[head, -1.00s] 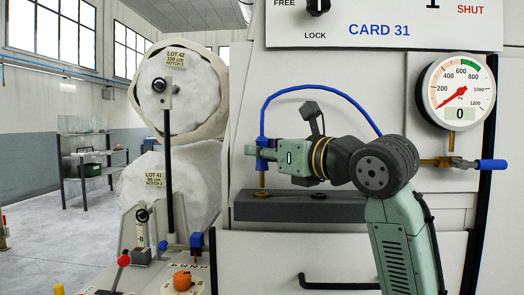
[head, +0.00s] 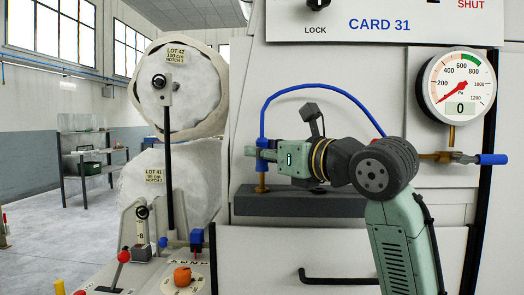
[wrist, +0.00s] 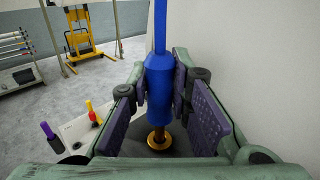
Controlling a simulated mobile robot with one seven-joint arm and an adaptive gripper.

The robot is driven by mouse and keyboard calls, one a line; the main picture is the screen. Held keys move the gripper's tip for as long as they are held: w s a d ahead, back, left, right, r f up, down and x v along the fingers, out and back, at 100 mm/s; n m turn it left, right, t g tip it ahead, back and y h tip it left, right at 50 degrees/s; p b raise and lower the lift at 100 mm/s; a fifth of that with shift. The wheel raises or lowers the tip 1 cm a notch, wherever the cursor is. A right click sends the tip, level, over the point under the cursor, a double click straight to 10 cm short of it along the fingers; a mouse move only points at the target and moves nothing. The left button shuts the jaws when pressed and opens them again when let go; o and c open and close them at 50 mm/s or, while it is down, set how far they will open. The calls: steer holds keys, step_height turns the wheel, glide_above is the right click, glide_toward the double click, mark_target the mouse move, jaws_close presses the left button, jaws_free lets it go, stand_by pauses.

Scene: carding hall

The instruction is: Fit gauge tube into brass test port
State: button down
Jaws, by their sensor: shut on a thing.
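The gauge tube (head: 301,88) is a blue hose that arches from behind my arm to a blue end piece (head: 265,143) with a short brass tip. My gripper (head: 262,154) is shut on this end piece and holds it upright, and the wrist view shows the end piece (wrist: 159,85) between the purple finger pads. The brass test port (head: 261,188) is a ring on the dark grey ledge (head: 300,203). In the wrist view the tip meets the ring of the port (wrist: 158,141). How deep it sits is hidden.
The pressure gauge (head: 458,88) reads 0, with a blue-handled brass valve (head: 492,160) below it. A second, dark port (head: 317,190) lies right on the ledge. A drawer handle (head: 338,280) sticks out below. Lap rolls and levers stand left.

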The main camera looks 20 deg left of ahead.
mark_target(266, 169)
steer(key=shift+f+b, duration=1.15)
steer(key=shift+f, duration=0.5)
steer(key=c, duration=1.4)
jaws_free()
steer(key=shift+d, duration=0.1)
steer(key=v, duration=1.1)
steer(key=shift+s+d, duration=0.2)
steer(key=shift+d, duration=0.15)
